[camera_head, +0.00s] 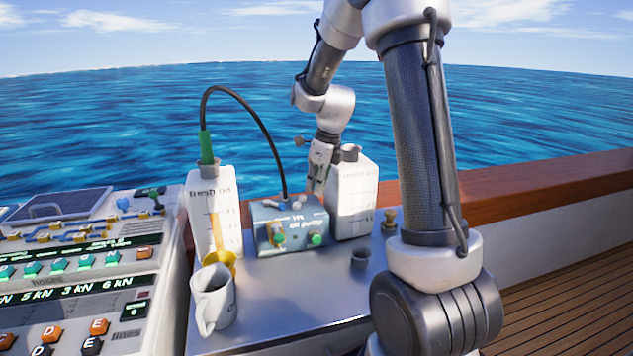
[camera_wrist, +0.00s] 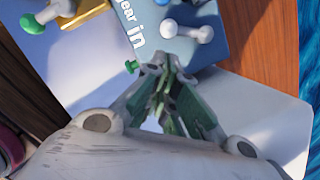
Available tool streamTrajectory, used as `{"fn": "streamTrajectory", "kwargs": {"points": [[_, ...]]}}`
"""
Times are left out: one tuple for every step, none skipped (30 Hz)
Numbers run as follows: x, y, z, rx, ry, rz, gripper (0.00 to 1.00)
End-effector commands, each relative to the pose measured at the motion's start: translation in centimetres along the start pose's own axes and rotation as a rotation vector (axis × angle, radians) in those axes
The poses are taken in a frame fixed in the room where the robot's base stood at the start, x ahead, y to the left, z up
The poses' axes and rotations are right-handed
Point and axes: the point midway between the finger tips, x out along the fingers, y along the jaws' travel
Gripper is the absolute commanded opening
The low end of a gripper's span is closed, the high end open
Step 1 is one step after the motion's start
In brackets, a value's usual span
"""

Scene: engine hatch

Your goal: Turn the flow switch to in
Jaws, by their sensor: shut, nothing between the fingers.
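The blue-grey pump box (camera_head: 300,240) stands on the grey table between two white canisters, with green knobs on its front. In the wrist view, the box top (camera_wrist: 225,25) bears the white word "in" and part of another word ending in "ear". A pale lever with rounded ends (camera_wrist: 187,31), which looks like the flow switch, lies beside these words. Its exact setting is unclear. My gripper (camera_head: 318,188) is at the back right of the box, by the right canister. In the wrist view, my gripper (camera_wrist: 163,78) is shut and empty, its tips just short of the lever; contact is unclear.
The left canister (camera_head: 202,225) has a green nozzle and a black hose to the box. The right canister (camera_head: 355,200) is close to my gripper. A control panel (camera_head: 85,260) is left.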

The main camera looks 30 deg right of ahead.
Motion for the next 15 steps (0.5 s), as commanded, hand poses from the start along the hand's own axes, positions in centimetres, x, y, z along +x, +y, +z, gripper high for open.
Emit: {"fn": "streamTrajectory", "kwargs": {"points": [[1.1,0.1,-0.1,0.000,0.003,0.003,0.00],[1.6,0.1,0.0,0.000,0.003,0.003,0.00],[2.3,0.1,0.0,0.000,0.002,0.003,0.00],[2.8,0.1,0.0,0.000,0.002,0.003,0.00],[3.3,0.1,0.0,0.000,0.002,0.003,0.00],[3.9,0.1,0.0,-0.001,0.002,0.003,0.00],[4.3,0.1,0.0,-0.001,0.002,0.002,0.00],[4.6,0.1,0.0,-0.001,0.002,0.002,0.00],[5.0,0.1,0.0,-0.002,0.002,0.002,0.00],[5.3,0.1,0.0,-0.002,0.001,0.002,0.00],[5.5,0.1,0.0,-0.002,0.001,0.001,0.00],[5.7,0.0,0.0,-0.002,0.000,0.000,0.00],[5.8,0.0,0.0,-0.002,0.000,0.000,0.00],[5.9,0.0,0.0,-0.002,0.000,0.000,0.00],[6.0,0.0,0.0,-0.002,0.000,0.000,0.00]]}}
